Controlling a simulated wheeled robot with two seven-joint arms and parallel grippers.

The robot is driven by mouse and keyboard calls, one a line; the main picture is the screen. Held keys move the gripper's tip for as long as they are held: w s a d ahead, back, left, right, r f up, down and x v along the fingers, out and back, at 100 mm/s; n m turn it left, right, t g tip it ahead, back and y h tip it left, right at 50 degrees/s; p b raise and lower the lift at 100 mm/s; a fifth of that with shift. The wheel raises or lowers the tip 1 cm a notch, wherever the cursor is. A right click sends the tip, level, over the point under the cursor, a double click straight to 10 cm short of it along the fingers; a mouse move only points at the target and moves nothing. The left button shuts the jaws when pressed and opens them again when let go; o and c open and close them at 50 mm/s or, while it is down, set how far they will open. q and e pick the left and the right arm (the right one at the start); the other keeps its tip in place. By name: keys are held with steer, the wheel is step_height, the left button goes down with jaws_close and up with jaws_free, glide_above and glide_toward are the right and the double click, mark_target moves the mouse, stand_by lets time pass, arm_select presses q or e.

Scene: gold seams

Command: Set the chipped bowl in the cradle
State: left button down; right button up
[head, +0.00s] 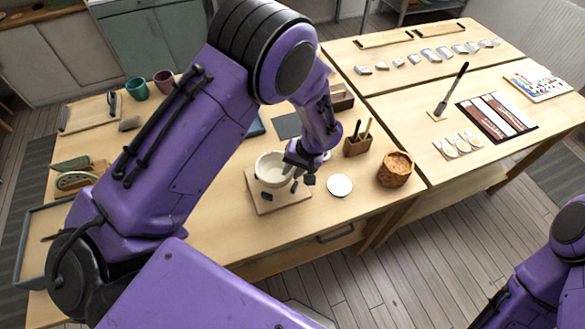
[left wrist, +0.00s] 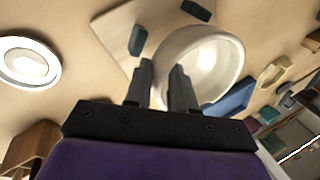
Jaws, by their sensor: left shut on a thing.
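The cream bowl (head: 268,172) is upright over the back part of a pale square board with dark pads, the cradle (head: 277,206). My left gripper (head: 297,172) is at the bowl's right side, shut on its wall. In the left wrist view the fingers (left wrist: 163,85) straddle the rim of the bowl (left wrist: 215,75). Two dark pads of the cradle (left wrist: 112,30) show beside the bowl there. Whether the bowl touches the cradle cannot be told, and no chip is clear. My right gripper is out of view; only part of that arm shows at the lower right.
A white round dish (head: 340,185) lies right of the cradle. A wooden holder with tools (head: 356,147) and a woven basket (head: 395,169) stand further right. Two cups (head: 137,89) stand at the back left. A second table (head: 400,100) adjoins at the right.

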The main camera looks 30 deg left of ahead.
arm_select(q)
steer(key=shift+f+b, duration=0.5)
steer(key=shift+f, duration=0.65)
stand_by(0.8)
steer(key=c, duration=0.9)
jaws_free()
steer(key=shift+s, duration=0.1)
steer(key=shift+o, duration=0.2)
steer(key=shift+s, duration=0.1)
steer(key=shift+d+f, duration=0.1)
steer(key=shift+d, duration=0.05)
steer(key=shift+c, duration=1)
steer(key=shift+o, duration=0.2)
